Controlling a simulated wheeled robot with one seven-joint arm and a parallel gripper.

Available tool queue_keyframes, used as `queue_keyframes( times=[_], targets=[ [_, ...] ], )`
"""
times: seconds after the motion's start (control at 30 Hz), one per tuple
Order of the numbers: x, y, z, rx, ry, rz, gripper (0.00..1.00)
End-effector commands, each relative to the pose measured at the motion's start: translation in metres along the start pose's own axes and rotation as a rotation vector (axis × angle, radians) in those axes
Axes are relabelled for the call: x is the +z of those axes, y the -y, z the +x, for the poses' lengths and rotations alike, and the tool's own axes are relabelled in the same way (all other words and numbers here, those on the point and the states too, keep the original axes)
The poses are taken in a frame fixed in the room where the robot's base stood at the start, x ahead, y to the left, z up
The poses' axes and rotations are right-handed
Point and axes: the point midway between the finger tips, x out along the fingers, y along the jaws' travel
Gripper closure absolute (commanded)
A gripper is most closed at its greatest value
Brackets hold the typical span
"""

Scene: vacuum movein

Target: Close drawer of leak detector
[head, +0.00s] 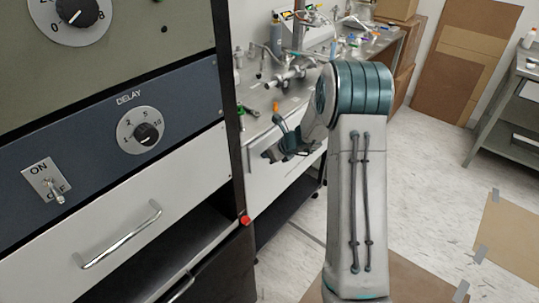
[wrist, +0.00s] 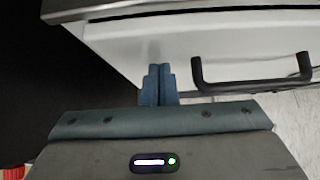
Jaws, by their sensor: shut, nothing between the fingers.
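A white drawer (wrist: 200,45) with a black bar handle (wrist: 252,84) fills the upper wrist view, below a grey metal top edge. It appears to be the white drawer front (head: 268,180) under the bench in the head view. How far it stands out is unclear. My gripper (wrist: 159,82) is shut and empty, its blue fingers together in front of the drawer's lower part, left of the handle. Whether they touch it I cannot tell. In the head view my gripper (head: 275,152) is partly hidden by my arm. No thing is clearly recognisable as the leak detector.
A large control cabinet (head: 105,50) with dials, a switch and a white drawer with a silver handle (head: 122,235) stands close on the left. The bench top (head: 262,97) holds metal fittings. A grey shelf (head: 505,110) stands right. Floor on the right is mostly open, with taped cardboard (head: 510,235).

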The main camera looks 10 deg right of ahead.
Motion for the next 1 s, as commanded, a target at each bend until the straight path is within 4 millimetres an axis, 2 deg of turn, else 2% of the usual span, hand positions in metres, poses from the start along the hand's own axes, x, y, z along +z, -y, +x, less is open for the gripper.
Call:
queue_keyframes(
  times=[0.17, 0.23, 0.4, 0.6, 0.87, 1.0],
  targets=[
    [-0.023, 0.004, -0.019, -0.003, -0.005, 0.0, 1.0],
    [-0.018, 0.003, -0.038, -0.002, -0.004, -0.006, 1.0],
    [-0.021, 0.006, -0.077, -0.007, -0.007, 0.001, 1.0],
    [-0.023, 0.007, -0.11, -0.007, -0.008, 0.004, 1.0],
    [-0.023, 0.005, -0.121, -0.003, -0.01, 0.002, 1.0],
    [-0.015, -0.01, -0.129, 0.019, -0.022, -0.096, 1.0]
  ],
)
